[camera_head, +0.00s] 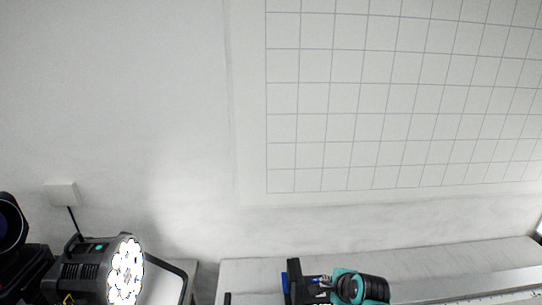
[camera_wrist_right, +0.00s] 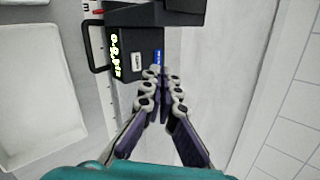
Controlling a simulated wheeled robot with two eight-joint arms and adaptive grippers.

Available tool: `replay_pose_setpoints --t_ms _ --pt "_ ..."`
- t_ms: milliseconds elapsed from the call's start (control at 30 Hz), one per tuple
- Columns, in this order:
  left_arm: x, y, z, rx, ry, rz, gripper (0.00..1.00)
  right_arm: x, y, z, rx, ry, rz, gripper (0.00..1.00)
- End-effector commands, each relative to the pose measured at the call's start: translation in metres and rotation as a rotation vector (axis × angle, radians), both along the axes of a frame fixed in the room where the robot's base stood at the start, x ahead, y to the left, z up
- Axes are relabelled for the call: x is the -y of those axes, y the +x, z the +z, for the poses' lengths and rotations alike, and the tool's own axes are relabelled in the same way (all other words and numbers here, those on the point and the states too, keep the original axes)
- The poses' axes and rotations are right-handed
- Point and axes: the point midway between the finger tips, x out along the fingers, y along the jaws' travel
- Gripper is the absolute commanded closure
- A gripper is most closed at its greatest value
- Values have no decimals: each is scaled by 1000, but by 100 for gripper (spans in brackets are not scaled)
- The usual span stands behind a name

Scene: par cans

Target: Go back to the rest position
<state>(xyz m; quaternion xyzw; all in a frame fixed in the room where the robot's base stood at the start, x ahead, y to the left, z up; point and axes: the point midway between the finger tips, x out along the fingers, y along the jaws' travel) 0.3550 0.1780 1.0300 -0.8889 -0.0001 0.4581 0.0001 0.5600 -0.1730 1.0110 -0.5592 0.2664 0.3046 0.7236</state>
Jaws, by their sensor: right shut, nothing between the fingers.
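My right gripper (camera_wrist_right: 163,78) is shut and empty in the right wrist view, its fingertips close together. In that view the tips appear in front of a black par can body (camera_wrist_right: 140,55) with a lit display and a blue connector. I cannot tell whether they touch it. In the head view my right gripper (camera_head: 318,281) is at the bottom edge, with its teal wrist to its right. A dark upright part (camera_head: 293,275) shows just left of the fingers. My left gripper is not in view.
A lit par can (camera_head: 125,268) stands at the lower left, with another dark light (camera_head: 10,225) beyond it at the left edge. A white tray (camera_wrist_right: 12,158) shows in the wrist view. A pale ledge (camera_head: 440,268) runs along the wall.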

Motion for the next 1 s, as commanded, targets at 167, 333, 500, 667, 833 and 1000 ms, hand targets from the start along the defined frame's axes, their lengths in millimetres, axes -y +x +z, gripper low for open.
replay_pose_setpoints --t_ms 167,333,500,667,833,1000 --pt "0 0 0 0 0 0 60 -4 -71 24 23 -402 396 100" --pt "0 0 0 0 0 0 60 -2 -135 30 34 -770 792 100" --pt "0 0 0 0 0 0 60 2 -182 25 35 -1042 1112 100" --pt "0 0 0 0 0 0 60 5 -202 20 33 -1167 1269 100" --pt "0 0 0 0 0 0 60 6 -206 20 32 -1194 1302 100" --pt "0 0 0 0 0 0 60 6 -205 20 33 -1192 1301 100"
